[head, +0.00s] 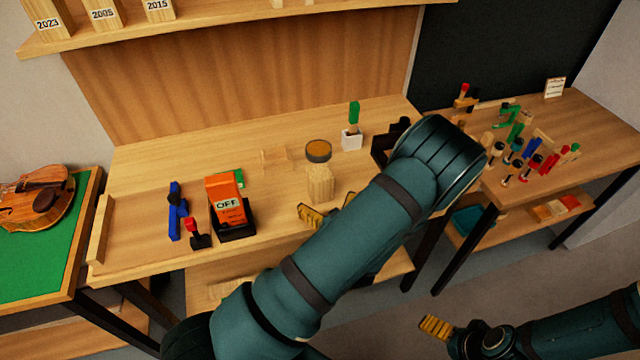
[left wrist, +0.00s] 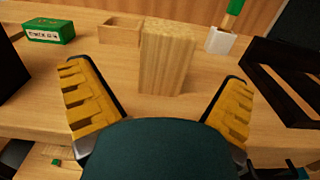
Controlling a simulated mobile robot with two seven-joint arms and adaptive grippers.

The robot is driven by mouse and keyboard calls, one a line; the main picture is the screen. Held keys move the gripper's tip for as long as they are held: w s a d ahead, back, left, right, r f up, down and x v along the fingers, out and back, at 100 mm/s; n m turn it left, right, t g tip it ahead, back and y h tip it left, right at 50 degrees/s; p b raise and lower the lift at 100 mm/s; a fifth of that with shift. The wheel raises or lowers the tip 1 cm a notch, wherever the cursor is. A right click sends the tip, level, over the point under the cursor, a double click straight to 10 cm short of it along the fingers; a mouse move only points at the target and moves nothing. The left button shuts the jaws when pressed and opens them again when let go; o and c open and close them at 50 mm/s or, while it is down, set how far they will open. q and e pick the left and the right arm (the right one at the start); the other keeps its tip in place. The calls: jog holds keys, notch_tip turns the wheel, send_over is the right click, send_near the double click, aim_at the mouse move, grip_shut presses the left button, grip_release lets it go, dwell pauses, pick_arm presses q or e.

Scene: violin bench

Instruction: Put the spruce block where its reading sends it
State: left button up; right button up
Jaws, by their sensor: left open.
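The spruce block (head: 320,185) is a pale upright block near the front of the bench; it also shows in the left wrist view (left wrist: 167,60). My left gripper (head: 330,207) is open, its yellow fingers spread in front of the block and apart from it; the left wrist view shows the gap between the fingers (left wrist: 157,80) empty. An orange meter (head: 226,200) stands in a black holder to the left, its display showing OFF. Blocks marked 2023 (head: 47,20), 2005 (head: 103,14) and 2015 (head: 159,9) stand on the shelf. My right gripper (head: 436,327) is low at right, its opening unclear.
A round amber-topped tin (head: 318,151) is behind the block. A small wooden tray (head: 275,159), green box (left wrist: 48,31), white cup (head: 352,140) and black tray (left wrist: 285,80) surround it. A red-handled stamp (head: 198,235) and blue clamp (head: 176,212) lie left. Clamps crowd the right table.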

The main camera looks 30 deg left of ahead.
aim_at(323, 189)
pick_arm(q)
jog(key=x, duration=0.5)
jog(key=shift+w+f, duration=0.25)
jog(key=shift+w, duration=0.2)
jog(key=c, duration=1.4)
